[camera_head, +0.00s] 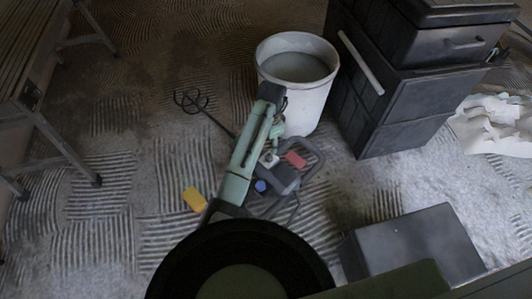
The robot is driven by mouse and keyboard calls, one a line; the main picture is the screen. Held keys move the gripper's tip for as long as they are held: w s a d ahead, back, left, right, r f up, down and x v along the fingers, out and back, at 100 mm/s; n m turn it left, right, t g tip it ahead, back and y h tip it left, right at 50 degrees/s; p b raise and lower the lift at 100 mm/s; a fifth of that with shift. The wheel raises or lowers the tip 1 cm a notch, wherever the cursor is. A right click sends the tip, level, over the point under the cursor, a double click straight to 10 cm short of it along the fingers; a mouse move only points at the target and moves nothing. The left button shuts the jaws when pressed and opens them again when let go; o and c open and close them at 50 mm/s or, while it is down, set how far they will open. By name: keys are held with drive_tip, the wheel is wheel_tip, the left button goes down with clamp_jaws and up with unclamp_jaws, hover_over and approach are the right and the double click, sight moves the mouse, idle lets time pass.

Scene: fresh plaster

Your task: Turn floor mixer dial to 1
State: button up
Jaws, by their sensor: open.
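The floor mixer (288,181) lies on the floor in the middle of the camera_head view, a dark body with a looped handle frame. A red block-like part (296,160) is on its right side. A small round blue part (260,186) on its left side may be the dial; its marks are too small to read. A mixing whisk (191,100) on a thin shaft extends to the upper left. My green arm crosses in front and hides part of the mixer. My gripper (270,159) appears small over the mixer, open; whether it touches anything cannot be told.
A white bucket (312,100) with grey contents stands just behind the mixer. Dark stacked toolboxes (405,105) are at the upper right. A dark box (415,243) sits at the lower right. A yellow block (194,199) lies left of my arm. A trestle (65,145) stands left; floor between is clear.

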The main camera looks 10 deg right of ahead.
sight(269, 156)
wheel_tip(269, 156, down, 9)
drive_tip(key=shift+w+f+b, duration=0.1)
drive_tip(key=shift+w+b, duration=0.05)
drive_tip(key=shift+b, duration=0.75)
clamp_jaws()
